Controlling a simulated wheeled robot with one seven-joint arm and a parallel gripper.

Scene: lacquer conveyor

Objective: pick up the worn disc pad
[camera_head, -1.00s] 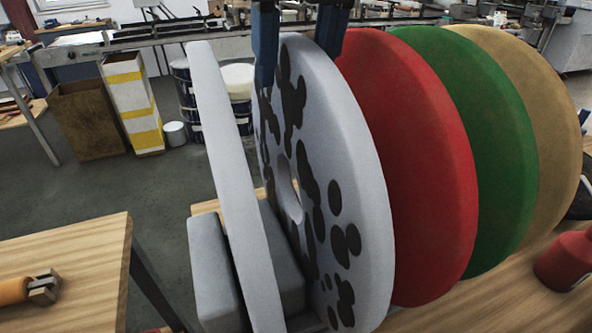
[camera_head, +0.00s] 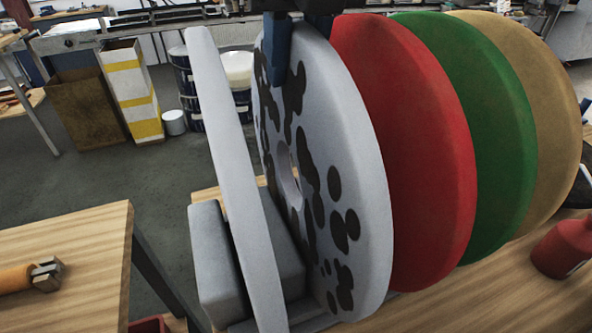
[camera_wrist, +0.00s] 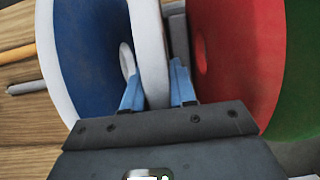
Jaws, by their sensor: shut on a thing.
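The worn disc pad (camera_head: 345,130) is a thick pale grey-white disc with dark blotches and a centre hole. It stands on edge in the rack in the head view, and its rim shows in the wrist view (camera_wrist: 150,45). My gripper (camera_head: 298,50) is at its upper rim, one blue finger on each face. In the wrist view my gripper (camera_wrist: 153,75) is shut on the disc. The far finger is partly hidden behind the disc in the head view.
A white-rimmed disc (camera_head: 228,150) leans close on the left; its face is blue in the wrist view (camera_wrist: 90,50). Red (camera_head: 420,150), green (camera_head: 490,130) and tan (camera_head: 545,110) discs stand close on the right. A red bottle (camera_head: 563,250) is at the far right.

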